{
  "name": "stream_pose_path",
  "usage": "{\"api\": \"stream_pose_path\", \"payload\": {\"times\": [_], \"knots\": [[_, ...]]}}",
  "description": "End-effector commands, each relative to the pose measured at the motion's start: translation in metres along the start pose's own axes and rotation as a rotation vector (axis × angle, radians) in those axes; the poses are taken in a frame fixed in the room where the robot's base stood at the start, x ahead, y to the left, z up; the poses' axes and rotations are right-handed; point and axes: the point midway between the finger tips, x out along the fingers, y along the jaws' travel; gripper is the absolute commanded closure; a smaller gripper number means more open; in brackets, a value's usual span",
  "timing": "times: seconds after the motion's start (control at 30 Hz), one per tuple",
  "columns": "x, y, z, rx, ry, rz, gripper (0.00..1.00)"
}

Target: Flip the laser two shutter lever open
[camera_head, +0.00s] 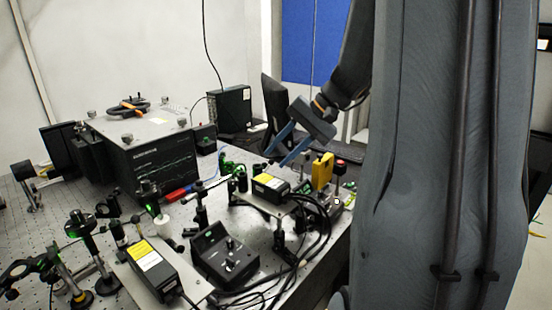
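Two black laser boxes with yellow-and-white labels are in view. One laser (270,184) sits on a raised plate at the middle right, and the other laser (147,258) sits on a plate at the front left. I cannot tell which one is laser two. The shutter lever is too small to make out. My gripper (279,157) reaches in from the upper right, above and behind the middle laser and apart from it. Its two blue-grey fingers are spread, with nothing visible between them.
A yellow block (322,171) and a red-topped post (340,165) stand right of the middle laser. A black control box (224,257) and loose cables lie in front. A large black spectrometer (152,150), a monitor (274,110) and several optics posts crowd the bench.

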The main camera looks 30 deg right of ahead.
Motion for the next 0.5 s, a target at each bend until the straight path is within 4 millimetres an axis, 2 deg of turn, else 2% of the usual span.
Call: {"api": "stream_pose_path", "payload": {"times": [0.1,0.3,0.5], "knots": [[-0.021,0.001,-0.001,-0.001,0.005,-0.001,0.69],[-0.048,0.001,-0.001,0.001,0.003,0.0,0.69],[-0.058,0.001,0.0,0.0,0.0,0.001,0.69]]}}
